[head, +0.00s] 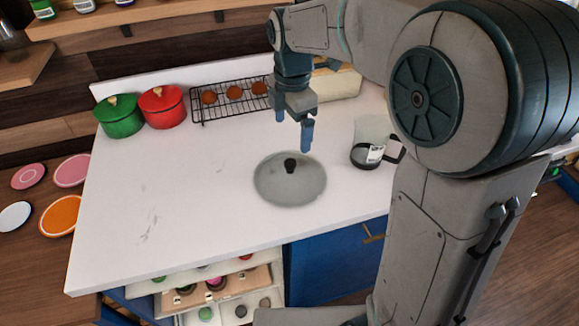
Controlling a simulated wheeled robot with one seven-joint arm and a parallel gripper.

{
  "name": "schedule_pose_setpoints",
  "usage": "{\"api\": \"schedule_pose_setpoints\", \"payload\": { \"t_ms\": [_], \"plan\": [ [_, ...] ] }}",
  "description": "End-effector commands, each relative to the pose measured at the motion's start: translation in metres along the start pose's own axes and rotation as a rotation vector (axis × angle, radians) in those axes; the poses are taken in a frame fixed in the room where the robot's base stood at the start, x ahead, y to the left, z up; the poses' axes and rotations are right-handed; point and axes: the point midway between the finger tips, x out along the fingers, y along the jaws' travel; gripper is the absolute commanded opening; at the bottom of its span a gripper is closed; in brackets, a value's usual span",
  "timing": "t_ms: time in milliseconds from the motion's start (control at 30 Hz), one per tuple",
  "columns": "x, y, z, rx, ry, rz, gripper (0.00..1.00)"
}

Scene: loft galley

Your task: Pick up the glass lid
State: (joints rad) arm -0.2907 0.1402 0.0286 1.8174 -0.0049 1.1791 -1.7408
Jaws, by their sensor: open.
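The glass lid (268,183) is a round, grey, see-through disc with a black knob (290,165) on top. It lies on the white countertop, right of the middle. My gripper (293,131) is above the counter, over the far side of the lid, with its blue fingers pointing down. The fingers are apart and nothing is between them. The gripper appears higher than the knob and does not touch it.
A glass jug (366,153) with a black handle stands right of the lid. A black wire rack (232,100) with round brown items, a red pot (162,107) and a green pot (119,117) stand at the back. The counter's left and front are clear.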

Motion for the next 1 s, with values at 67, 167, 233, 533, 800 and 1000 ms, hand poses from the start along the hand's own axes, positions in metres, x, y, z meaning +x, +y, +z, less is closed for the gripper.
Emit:
{"api": "schedule_pose_setpoints", "payload": {
  "t_ms": [67, 167, 233, 533, 800, 1000],
  "plan": [
    [0.002, 0.004, -0.002, -0.04, 0.002, -0.006, 0.91],
    [0.014, 0.005, -0.003, -0.054, 0.002, -0.009, 0.91],
    [0.028, 0.004, -0.003, -0.054, 0.003, -0.011, 0.91],
    [0.079, 0.005, -0.003, -0.053, 0.002, -0.008, 0.91],
    [0.098, 0.008, 0.0, -0.051, 0.002, -0.009, 0.91],
    [0.126, 0.012, 0.002, -0.051, 0.002, -0.009, 0.91]
  ]
}}
